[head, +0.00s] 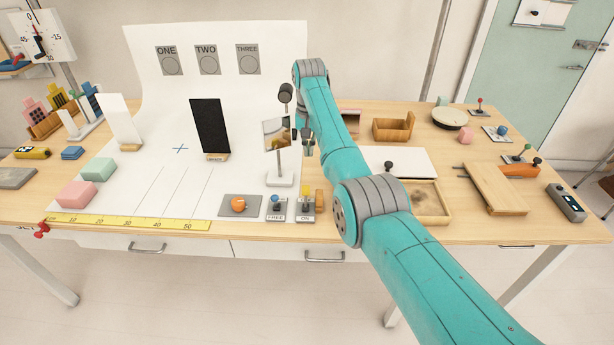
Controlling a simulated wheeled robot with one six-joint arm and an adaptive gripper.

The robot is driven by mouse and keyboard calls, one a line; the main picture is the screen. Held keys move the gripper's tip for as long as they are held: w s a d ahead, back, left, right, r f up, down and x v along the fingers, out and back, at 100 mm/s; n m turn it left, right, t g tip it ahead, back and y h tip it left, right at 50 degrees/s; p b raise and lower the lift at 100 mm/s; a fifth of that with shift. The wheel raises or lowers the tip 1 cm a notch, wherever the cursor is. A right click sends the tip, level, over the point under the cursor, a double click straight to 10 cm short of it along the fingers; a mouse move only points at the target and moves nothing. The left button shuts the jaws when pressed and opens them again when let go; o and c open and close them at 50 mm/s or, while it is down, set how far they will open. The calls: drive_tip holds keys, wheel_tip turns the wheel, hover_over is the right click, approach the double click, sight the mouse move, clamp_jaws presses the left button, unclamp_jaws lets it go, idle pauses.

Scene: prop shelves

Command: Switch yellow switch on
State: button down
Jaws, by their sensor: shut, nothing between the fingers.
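The yellow switch (306,192) has a yellow knob on a small grey base marked ON. It stands near the table's front edge, left of my arm's elbow. Its exact lever tilt is too small to tell. My gripper (308,151) hangs above and behind the yellow switch, apart from it. It is small in view, close to the right edge of a small mirror on a stand. It is shut and empty.
A blue-knobbed switch (275,201) marked FREE stands just left of the yellow one. The mirror stand (281,181) is behind them. An orange object (238,204) on a grey plate lies further left. A wooden tray (432,208) lies right of my arm.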

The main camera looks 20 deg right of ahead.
sight(306, 197)
wheel_tip(306, 197, down, 10)
drive_tip(key=shift+f, duration=0.1)
drive_tip(key=shift+s+a+r, duration=0.2)
drive_tip(key=shift+s+r, duration=0.05)
drive_tip(key=shift+s, duration=0.35)
drive_tip(key=shift+s+a+r, duration=0.2)
drive_tip(key=shift+s+r, duration=0.05)
drive_tip(key=shift+s, duration=0.4)
drive_tip(key=shift+s+a+r, duration=0.2)
drive_tip(key=shift+s+r, duration=0.05)
drive_tip(key=shift+s, duration=0.35)
